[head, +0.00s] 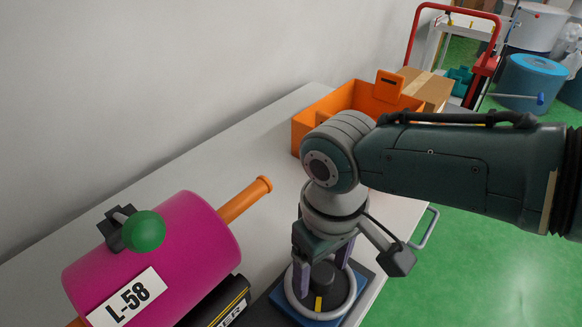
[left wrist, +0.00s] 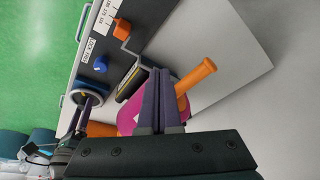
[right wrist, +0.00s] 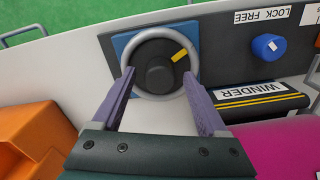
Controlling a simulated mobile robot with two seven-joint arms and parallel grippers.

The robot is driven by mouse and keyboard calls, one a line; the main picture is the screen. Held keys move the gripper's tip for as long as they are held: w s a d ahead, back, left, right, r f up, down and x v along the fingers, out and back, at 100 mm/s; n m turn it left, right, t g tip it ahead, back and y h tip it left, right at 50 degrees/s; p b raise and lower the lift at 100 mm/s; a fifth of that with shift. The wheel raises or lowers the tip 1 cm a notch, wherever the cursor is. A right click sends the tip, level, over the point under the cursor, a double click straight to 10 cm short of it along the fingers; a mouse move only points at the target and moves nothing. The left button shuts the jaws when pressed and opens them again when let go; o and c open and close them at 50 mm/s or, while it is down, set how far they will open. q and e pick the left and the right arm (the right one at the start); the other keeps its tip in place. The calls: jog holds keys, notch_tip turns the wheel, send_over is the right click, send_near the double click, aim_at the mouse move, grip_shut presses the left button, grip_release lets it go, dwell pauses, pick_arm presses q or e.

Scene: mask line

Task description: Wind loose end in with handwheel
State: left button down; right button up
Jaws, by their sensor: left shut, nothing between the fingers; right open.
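The handwheel, a grey ring with a black hub and yellow mark, sits on a blue plate in the head view (head: 349,303) and right wrist view (right wrist: 127,50). My right gripper (head: 322,262) is open above it, fingers pointing down; in the right wrist view its fingertips (right wrist: 157,76) overlap opposite sides of the rim. I cannot tell whether they touch. The magenta roll L-58 (head: 180,250) lies at the left on an orange core (head: 243,201). My left gripper (left wrist: 160,75) is shut and empty, in front of the roll in its wrist view. I cannot make out a loose end.
A green ball knob (head: 143,231) stands on the roll. A blue knob (right wrist: 268,46) marked LOCK FREE and a black WINDER block (right wrist: 258,101) are beside the handwheel. An orange crate (head: 311,130) and cardboard box (head: 432,90) stand behind. Bare table (head: 200,165) lies between roll and crate.

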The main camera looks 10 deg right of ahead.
aim_at(322, 273)
jog(key=shift+r, duration=0.1)
notch_tip(322, 273, up, 10)
jog(key=p, duration=0.4)
